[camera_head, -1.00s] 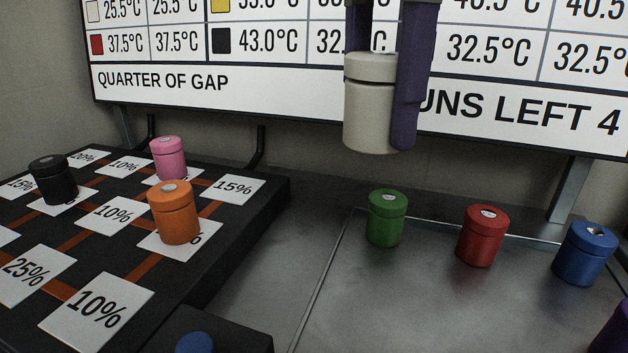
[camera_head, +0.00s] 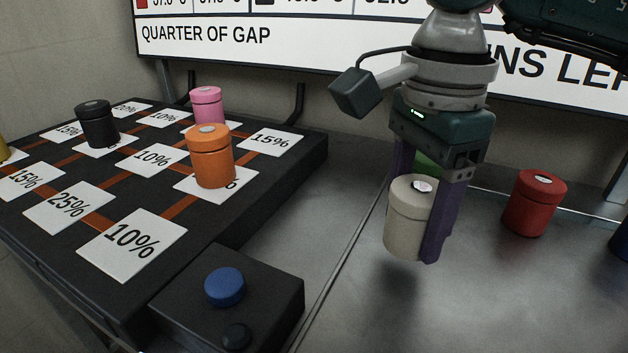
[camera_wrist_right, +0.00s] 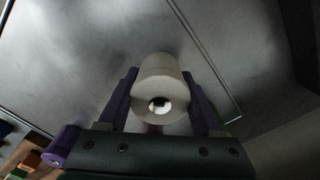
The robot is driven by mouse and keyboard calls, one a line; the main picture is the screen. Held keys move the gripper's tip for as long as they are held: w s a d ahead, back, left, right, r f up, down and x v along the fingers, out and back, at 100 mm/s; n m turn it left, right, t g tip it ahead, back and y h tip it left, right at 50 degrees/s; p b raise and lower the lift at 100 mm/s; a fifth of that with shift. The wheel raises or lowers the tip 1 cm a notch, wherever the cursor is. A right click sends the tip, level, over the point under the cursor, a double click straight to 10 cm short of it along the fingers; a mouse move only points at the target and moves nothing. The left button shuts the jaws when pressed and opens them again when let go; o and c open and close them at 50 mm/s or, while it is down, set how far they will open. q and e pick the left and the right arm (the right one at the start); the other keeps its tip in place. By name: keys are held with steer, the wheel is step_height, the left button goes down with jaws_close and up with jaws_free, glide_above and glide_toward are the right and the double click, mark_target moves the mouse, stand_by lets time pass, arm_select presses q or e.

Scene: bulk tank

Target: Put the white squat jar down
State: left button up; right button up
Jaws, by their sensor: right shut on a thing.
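The white squat jar (camera_head: 405,222) is off-white with a lid and a small pale mark on top. My right gripper (camera_head: 425,215) is shut on it, one purple finger on each side, and holds it nearly upright over the grey metal tray (camera_head: 480,300). A shadow lies below the jar, and it looks held a little above the surface. In the right wrist view the jar (camera_wrist_right: 160,85) sits between the two purple fingers, with bare metal beyond it. My left gripper is not in view.
A green jar (camera_head: 428,163) is mostly hidden behind my right gripper. A red jar (camera_head: 534,203) stands right of it. The black board (camera_head: 285,165) at left carries orange (camera_head: 210,157), pink (camera_head: 206,105) and black jars (camera_head: 97,124). A box with a blue button (camera_head: 225,287) stands in front.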

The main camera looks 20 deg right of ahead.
mark_target(409, 240)
step_height(409, 240, down, 3)
steer(key=shift+r, duration=0.1)
steer(key=shift+b, duration=0.3)
steer(key=o, duration=1.5)
steer(key=shift+r+p, duration=0.3)
steer(key=shift+r, duration=0.05)
step_height(409, 240, up, 11)
steer(key=shift+f+p, duration=0.1)
steer(key=shift+p, duration=0.5)
steer(key=shift+r, duration=0.35)
